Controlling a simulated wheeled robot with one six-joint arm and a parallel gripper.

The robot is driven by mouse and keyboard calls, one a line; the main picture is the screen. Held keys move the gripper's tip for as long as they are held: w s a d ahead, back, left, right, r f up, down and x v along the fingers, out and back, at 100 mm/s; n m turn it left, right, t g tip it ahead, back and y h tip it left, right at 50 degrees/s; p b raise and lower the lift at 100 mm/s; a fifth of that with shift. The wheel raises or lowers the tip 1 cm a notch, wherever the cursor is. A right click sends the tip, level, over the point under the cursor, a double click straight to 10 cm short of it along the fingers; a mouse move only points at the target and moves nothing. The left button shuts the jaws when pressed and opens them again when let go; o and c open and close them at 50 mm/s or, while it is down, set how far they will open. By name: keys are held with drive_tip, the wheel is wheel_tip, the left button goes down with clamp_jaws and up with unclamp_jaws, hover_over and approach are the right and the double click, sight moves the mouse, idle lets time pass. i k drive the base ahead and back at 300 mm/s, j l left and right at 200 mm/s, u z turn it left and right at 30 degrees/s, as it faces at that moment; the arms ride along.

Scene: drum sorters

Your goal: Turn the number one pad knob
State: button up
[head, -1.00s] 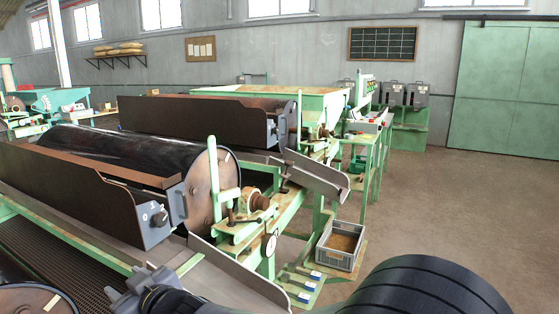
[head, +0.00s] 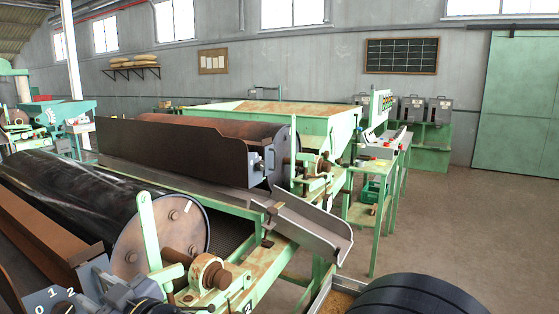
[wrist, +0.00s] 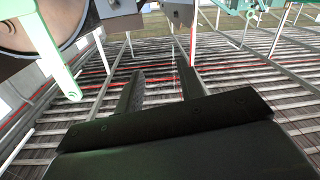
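A dark dial knob (head: 63,307) with the marks 0, 1 and 2 sits on the grey end plate of the near drum sorter (head: 150,238), at the lower left. A number 2 shows on that sorter's green frame. The sorter behind it has a similar grey end plate (head: 262,166), whose knob is too small to read. I cannot tell which knob is number one. My gripper (wrist: 162,75) is open and empty in the wrist view, its two dark fingers apart. A slatted surface and green machine parts lie beyond it. No knob is clear there.
A grey chute (head: 305,225) juts out from the farther sorter toward the aisle. A green side table (head: 360,213) stands beyond it. The concrete floor (head: 450,225) on the right is open. A green post (wrist: 45,55) hangs close at the wrist view's left.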

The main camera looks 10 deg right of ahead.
sight(260, 166)
drive_tip(key=i+l+z, duration=0.15)
drive_tip(key=i+l, duration=1.85)
drive_tip(key=l, duration=0.15)
